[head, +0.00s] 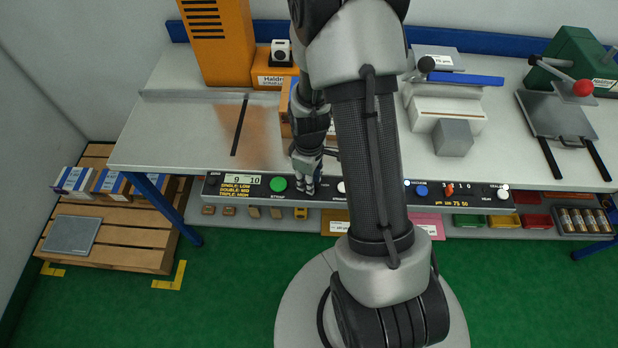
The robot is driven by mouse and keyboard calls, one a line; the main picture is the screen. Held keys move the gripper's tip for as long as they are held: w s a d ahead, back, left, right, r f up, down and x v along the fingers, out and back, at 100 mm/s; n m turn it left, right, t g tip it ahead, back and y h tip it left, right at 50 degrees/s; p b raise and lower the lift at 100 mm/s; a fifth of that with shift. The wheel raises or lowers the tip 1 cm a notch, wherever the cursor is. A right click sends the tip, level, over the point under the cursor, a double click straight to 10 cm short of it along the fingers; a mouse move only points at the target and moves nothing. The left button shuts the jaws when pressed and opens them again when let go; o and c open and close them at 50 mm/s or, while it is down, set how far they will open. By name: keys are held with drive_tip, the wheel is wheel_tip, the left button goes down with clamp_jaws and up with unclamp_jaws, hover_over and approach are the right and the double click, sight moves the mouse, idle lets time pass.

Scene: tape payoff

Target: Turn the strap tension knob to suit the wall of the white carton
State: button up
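My gripper (307,184) points down at the front control panel (230,189), just right of the green STRAP button (278,184). Its fingers cover part of the panel, and the strap tension knob is not clear to see; it may be behind them. I cannot tell whether the fingers are apart or touch anything. The panel's display (241,179) shows 9 and 10. Yellow print beneath reads SINGLE: LOW, DOUBLE: MID, TRIPLE: HIGH. No carton is plainly the white one. A brown carton (287,120) is partly hidden behind my arm.
An orange machine (218,45) stands at the back left of the bench (180,140). White-and-blue boxes (74,181) lie on a wooden pallet (120,245). My arm blocks the middle.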

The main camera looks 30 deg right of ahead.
clamp_jaws()
drive_tip(key=shift+m, duration=0.3)
drive_tip(key=m, duration=0.3)
drive_tip(key=shift+d+m, duration=0.2)
drive_tip(key=shift+m, duration=0.1)
drive_tip(key=shift+d+m, duration=0.2)
drive_tip(key=shift+m, duration=2)
drive_tip(key=shift+o, duration=0.9)
unclamp_jaws()
